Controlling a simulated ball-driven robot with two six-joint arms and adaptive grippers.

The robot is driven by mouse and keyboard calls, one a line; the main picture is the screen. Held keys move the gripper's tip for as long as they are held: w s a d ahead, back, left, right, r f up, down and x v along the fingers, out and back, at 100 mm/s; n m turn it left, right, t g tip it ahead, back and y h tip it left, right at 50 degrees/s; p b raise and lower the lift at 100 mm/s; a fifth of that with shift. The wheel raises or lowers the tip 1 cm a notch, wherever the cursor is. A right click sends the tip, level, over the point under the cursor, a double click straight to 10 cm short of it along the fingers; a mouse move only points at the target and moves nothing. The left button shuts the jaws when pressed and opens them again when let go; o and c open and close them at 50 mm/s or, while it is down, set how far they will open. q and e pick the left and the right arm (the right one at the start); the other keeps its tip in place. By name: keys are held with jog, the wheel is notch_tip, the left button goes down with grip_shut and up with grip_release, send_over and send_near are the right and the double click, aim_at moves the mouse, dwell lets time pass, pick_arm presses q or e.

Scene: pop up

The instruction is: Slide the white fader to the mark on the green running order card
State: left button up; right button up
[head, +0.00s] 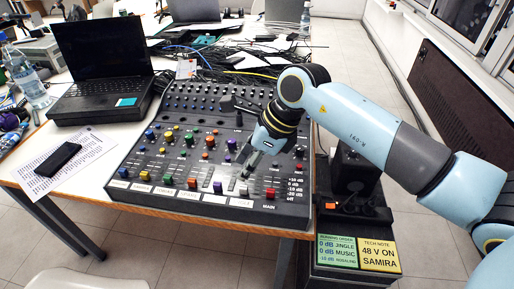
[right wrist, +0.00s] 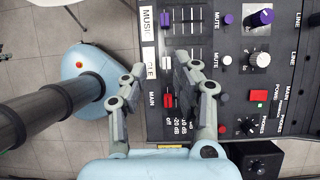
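The mixing console (head: 180,160) lies on the table in the head view. Its fader caps line the front part, above white label strips. My right gripper (head: 243,178) is low over the front right faders, just left of the red MAIN fader (head: 270,193). In the right wrist view its fingers (right wrist: 161,66) are apart, beside the JINGLE label (right wrist: 151,62). The red MAIN fader (right wrist: 168,100) shows between the finger linkages. The green running order card (head: 337,252) lists JINGLE and MUSIC at 0 dB. My left gripper is out of view.
A yellow tech note card (head: 380,255) is beside the green card. A laptop (head: 105,70), a phone (head: 58,159) and a printed sheet (head: 62,160) are left of the console. Cables (head: 240,60) crowd behind it. Knobs (right wrist: 260,60) stand close to my right fingers.

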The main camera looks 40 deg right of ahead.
aim_at(245, 188)
jog(key=shift+s+d+f+g+h, duration=0.2)
jog(key=shift+s+d+f+h, duration=0.1)
jog(key=shift+d, duration=0.15)
jog(key=shift+s+d+f+g+h, duration=0.2)
jog(key=shift+d+f, duration=0.1)
jog(key=shift+d, duration=0.15)
jog(key=b+x, duration=0.7)
jog(key=x, duration=0.1)
jog(key=shift+f+b, duration=0.2)
jog(key=shift+b, duration=0.2)
jog(key=shift+s+r+p, duration=0.1)
jog(key=shift+r+p, duration=0.25)
jog(key=shift+c, duration=0.8)
grip_shut()
